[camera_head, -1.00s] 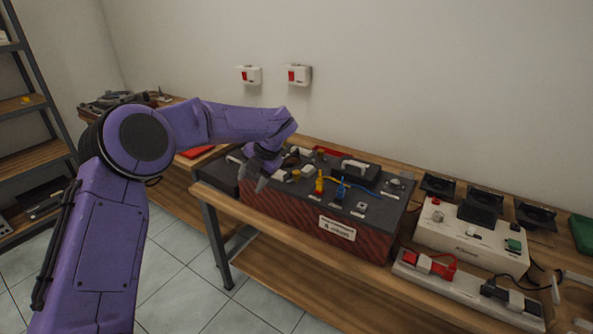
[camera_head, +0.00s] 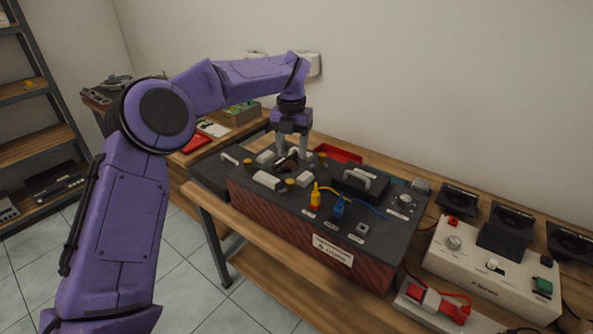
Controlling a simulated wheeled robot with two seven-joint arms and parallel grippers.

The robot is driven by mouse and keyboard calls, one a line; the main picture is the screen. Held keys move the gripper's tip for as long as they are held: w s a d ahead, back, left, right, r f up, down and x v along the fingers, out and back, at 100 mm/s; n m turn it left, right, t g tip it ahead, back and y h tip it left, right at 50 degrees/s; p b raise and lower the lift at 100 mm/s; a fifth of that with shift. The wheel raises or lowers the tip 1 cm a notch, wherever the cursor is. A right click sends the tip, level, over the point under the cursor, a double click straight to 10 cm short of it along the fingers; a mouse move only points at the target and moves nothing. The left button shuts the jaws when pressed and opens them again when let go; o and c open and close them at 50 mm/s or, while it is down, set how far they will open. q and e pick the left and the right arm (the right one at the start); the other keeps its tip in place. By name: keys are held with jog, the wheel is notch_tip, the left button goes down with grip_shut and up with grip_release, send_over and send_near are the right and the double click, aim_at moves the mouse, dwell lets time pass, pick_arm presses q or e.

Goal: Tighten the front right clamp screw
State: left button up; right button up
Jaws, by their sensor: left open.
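A dark box-like unit (camera_head: 345,252) with reddish striped sides stands on a wooden bench. On the left part of its top, several pale blocks surround a dark round opening (camera_head: 288,166). Brass-coloured knobs sit by them: one at the front (camera_head: 290,184), one at the left (camera_head: 248,162), one at the back right (camera_head: 322,156). I cannot tell which of these is the front right clamp screw. My left gripper (camera_head: 291,153) points down, open, over the back of the round opening, behind the front knob. Its fingertips are close to the pale blocks; contact is unclear.
A yellow plug (camera_head: 315,197) and a blue plug (camera_head: 338,207) with cables stand right of the blocks. A white control box (camera_head: 490,270) and black fans (camera_head: 512,218) are on the right. A red tray (camera_head: 338,155) lies behind.

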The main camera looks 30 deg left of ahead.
aim_at(290, 181)
pick_arm(q)
jog(key=f, duration=0.2)
jog(key=s+f, duration=0.1)
jog(key=f, duration=0.1)
jog(key=shift+p, duration=0.35)
jog(key=f, duration=0.4)
jog(key=f+p, duration=0.1)
jog(key=shift+w+a+f, duration=0.1)
jog(key=shift+a+f, duration=0.15)
jog(key=shift+f, duration=0.25)
jog(key=shift+d, duration=0.15)
pick_arm(e)
jog(key=shift+s+d+r, duration=0.1)
jog(key=shift+s+r, duration=0.1)
jog(key=shift+r, duration=0.25)
jog(key=shift+s+d+r, duration=0.1)
jog(key=shift+s+r, duration=0.1)
jog(key=shift+r, duration=0.2)
pick_arm(q)
grip_shut()
